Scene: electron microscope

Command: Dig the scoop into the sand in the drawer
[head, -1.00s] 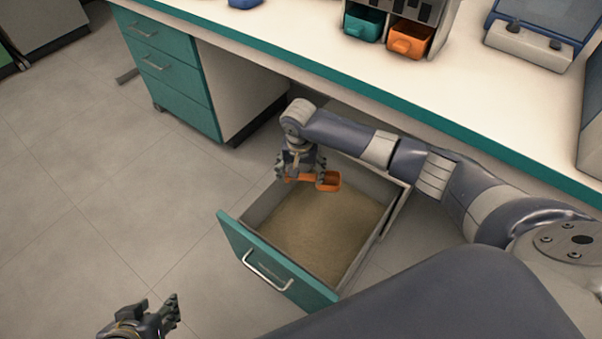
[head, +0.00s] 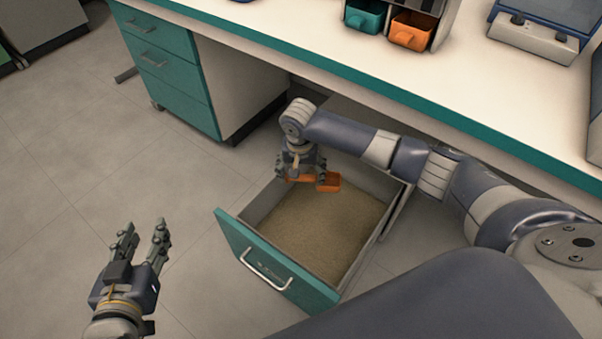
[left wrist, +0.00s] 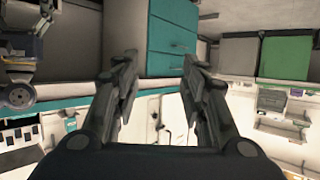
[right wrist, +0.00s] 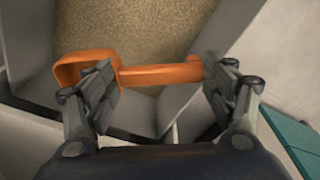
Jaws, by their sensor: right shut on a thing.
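An orange scoop (head: 327,182) is held by my right gripper (head: 299,176) over the back left part of the open drawer (head: 232,247). In the right wrist view the scoop (right wrist: 84,67) lies across the picture, its handle between the fingers of the right gripper (right wrist: 160,85). The scoop's bowl is at the left there. The sand (head: 318,228) fills the drawer with an even surface, and the scoop appears above it. My left gripper (head: 145,235) is open and empty over the floor, left of the drawer; it shows also in the left wrist view (left wrist: 160,75).
A white bench with a teal edge (head: 330,75) runs behind the drawer, close to my right arm. A teal drawer cabinet (head: 165,70) stands at the back left. A teal bin (head: 365,18) and an orange bin (head: 412,32) sit on the bench. The left floor is clear.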

